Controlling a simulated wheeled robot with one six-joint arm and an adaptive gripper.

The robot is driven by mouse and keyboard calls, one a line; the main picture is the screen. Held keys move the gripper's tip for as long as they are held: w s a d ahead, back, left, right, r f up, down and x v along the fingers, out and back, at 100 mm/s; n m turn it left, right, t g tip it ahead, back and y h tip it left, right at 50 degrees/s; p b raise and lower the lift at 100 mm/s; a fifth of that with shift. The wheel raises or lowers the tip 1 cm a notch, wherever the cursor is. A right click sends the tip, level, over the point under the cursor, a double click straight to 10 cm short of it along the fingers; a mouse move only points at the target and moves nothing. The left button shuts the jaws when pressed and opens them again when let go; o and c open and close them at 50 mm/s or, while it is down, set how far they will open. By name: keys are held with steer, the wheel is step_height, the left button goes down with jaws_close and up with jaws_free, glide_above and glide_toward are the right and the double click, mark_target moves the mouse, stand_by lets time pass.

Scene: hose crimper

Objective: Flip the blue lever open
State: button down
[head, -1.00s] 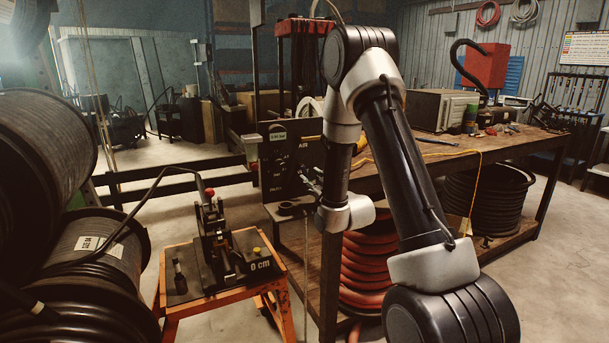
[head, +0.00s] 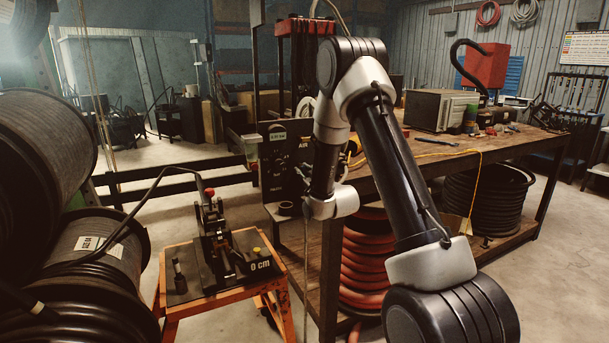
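I cannot make out a blue lever in the head view. A dark control panel (head: 279,155) marked "AIR" stands at the left end of the workbench, with a small readout at its top. My wrist is in front of the panel's right edge and hides part of that area. My gripper (head: 303,178) is small and dark against the panel, and its fingers cannot be told apart. Whether it touches anything on the panel is also unclear.
An orange stand (head: 190,302) holds a crimping device (head: 214,232) with a red knob, left of the panel. Large hose reels (head: 45,150) fill the left side. The wooden workbench (head: 425,165) stands right of the panel, with coiled red hose (head: 366,262) under it.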

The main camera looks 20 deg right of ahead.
steer(key=m, duration=0.2)
steer(key=a+m, duration=0.1)
steer(key=m, duration=0.1)
steer(key=shift+f, duration=0.1)
steer(key=c, duration=1.4)
jaws_free()
steer(key=shift+c, duration=0.2)
steer(key=shift+d, duration=0.1)
